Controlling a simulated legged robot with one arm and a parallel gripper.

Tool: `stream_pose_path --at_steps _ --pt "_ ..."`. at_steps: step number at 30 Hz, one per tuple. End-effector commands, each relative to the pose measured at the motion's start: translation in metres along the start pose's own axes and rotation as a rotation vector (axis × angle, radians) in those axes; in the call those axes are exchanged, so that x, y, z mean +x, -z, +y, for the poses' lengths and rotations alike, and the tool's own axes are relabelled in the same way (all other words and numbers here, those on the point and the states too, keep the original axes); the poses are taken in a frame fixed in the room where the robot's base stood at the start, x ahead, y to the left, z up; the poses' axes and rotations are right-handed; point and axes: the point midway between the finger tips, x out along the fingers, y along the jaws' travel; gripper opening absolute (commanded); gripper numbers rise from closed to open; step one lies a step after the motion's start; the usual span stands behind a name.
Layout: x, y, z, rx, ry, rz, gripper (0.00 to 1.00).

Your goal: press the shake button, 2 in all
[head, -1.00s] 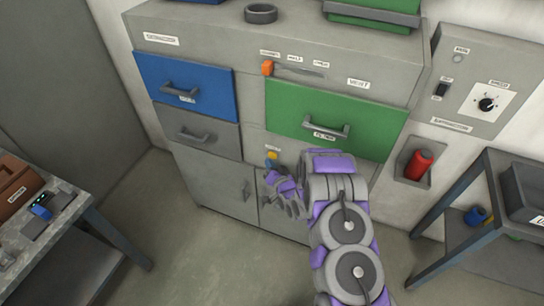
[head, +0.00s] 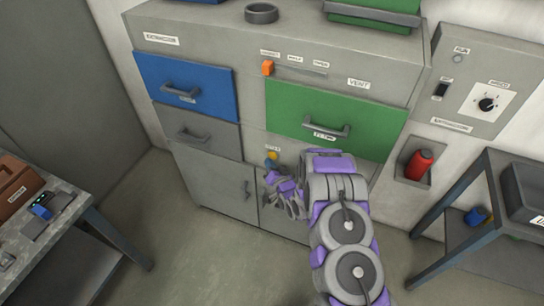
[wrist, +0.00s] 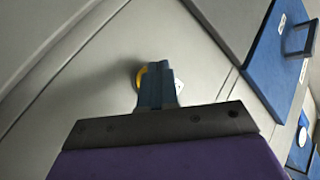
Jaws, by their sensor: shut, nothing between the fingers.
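The shake button is a small yellow-orange knob (head: 272,155) on the grey cabinet front, below and left of the green drawer, with a small label above it. In the wrist view the yellow button (wrist: 141,76) shows partly behind the fingers. My gripper (head: 272,181) is shut and empty, just below the button in the head view. In the wrist view my closed fingers (wrist: 156,84) overlap the button. I cannot tell whether the fingertips touch it.
The cabinet has a blue drawer (head: 185,85), a green drawer (head: 335,117) and an orange slider (head: 267,68). A control box (head: 478,80) and a red canister (head: 418,164) are on the right. Tables stand at both sides. The floor at lower left is clear.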

Motion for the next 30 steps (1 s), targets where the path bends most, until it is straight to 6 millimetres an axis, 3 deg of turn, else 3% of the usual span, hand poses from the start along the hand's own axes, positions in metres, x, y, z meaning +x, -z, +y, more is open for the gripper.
stream_pose_path --at_steps 30 --pt "0.0066 0.0077 0.0053 0.000 0.000 0.001 0.00"
